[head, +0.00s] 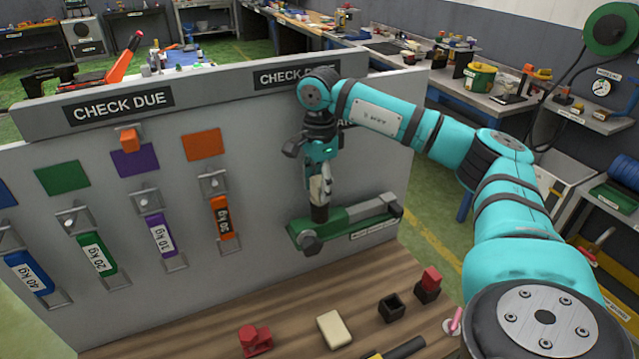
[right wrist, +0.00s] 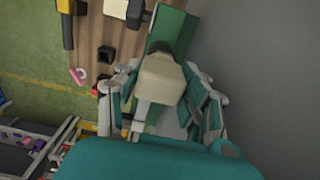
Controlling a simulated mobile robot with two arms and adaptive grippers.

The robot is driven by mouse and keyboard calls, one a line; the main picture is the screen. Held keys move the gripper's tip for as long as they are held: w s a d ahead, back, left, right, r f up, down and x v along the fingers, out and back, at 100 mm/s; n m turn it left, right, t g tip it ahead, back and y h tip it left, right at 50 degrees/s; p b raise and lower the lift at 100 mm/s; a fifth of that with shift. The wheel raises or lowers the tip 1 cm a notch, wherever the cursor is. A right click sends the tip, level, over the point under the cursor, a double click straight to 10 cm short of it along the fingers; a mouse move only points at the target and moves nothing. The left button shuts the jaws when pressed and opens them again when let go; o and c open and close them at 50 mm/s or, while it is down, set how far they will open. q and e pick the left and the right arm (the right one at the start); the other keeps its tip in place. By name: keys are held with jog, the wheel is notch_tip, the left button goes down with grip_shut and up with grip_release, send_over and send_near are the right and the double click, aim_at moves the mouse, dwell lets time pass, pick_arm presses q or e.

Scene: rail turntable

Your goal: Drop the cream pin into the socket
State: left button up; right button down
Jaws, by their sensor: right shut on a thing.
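My right gripper (head: 319,190) is shut on the cream pin (right wrist: 162,80). It holds the pin close to the panel, over the green fixture (head: 350,225). In the right wrist view the pin's broad cream top sits between the fingers, and the green fixture (right wrist: 176,28) runs beyond it. In the head view the fingers cover most of the pin. A dark part below the fingertips meets the fixture's outline. The socket's opening is hidden, and I cannot tell whether the pin's lower end is in it. My left gripper is not in view.
A wooden bench top (head: 200,340) lies below, with a cream block (head: 334,329), a black open box (head: 391,307), a red block (head: 430,279) in a dark holder and a red part (head: 254,340). Coloured weight tags hang on the grey panel (head: 265,150) at left.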

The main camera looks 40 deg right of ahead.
jog(key=shift+f, duration=0.25)
jog(key=c, duration=0.6)
grip_release()
jog(key=shift+c, duration=0.2)
notch_tip(320, 180, up, 12)
